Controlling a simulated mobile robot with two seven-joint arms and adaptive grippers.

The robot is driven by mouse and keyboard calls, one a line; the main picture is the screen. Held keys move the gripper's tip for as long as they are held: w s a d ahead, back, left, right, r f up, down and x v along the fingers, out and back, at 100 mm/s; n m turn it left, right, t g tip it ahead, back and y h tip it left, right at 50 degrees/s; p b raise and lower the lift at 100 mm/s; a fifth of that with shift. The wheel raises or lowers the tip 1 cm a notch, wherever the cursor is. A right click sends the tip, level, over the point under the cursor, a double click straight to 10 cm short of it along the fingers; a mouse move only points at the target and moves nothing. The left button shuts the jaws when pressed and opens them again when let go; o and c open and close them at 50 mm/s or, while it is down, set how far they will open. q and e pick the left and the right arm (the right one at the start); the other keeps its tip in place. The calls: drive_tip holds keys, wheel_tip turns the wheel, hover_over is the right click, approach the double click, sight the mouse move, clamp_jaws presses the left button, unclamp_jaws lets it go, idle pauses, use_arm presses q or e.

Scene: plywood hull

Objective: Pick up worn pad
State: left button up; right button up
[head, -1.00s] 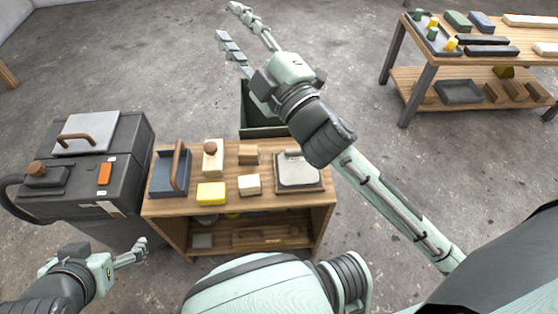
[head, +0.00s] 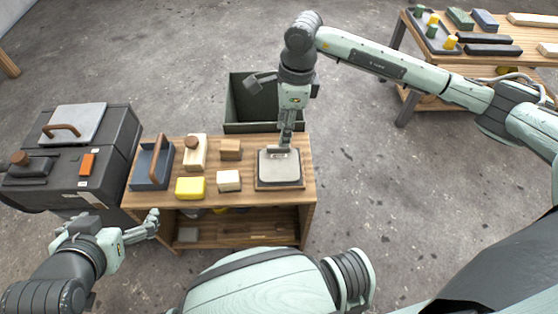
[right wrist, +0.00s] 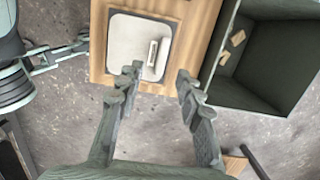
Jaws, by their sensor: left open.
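A pale grey square pad (head: 280,170) lies on a wooden board (head: 262,186) at the right end of the bench top. It has a small raised tab on its far side; I take it for the worn pad. The pad (right wrist: 128,42) also shows in the right wrist view, with the tab upright on it. My right gripper (head: 283,146) points down at the tab. In the right wrist view its fingers (right wrist: 158,76) are apart, with nothing between the tips, and the tab lies just beyond them. My left gripper (head: 152,225) is open and empty, left of the bench.
The bench top (head: 300,150) also holds a blue tray (head: 142,178), a yellow block (head: 190,188), wooden blocks and a knobbed block (head: 196,155). A dark green bin (head: 236,105) stands behind. A dark cabinet (head: 110,150) stands left; another table (head: 480,58) is far right.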

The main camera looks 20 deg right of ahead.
sight(279, 163)
drive_tip(key=f, duration=0.4)
drive_tip(key=a+f, duration=0.1)
drive_tip(key=shift+w+f, duration=0.25)
drive_tip(key=shift+f, duration=0.15)
clamp_jaws()
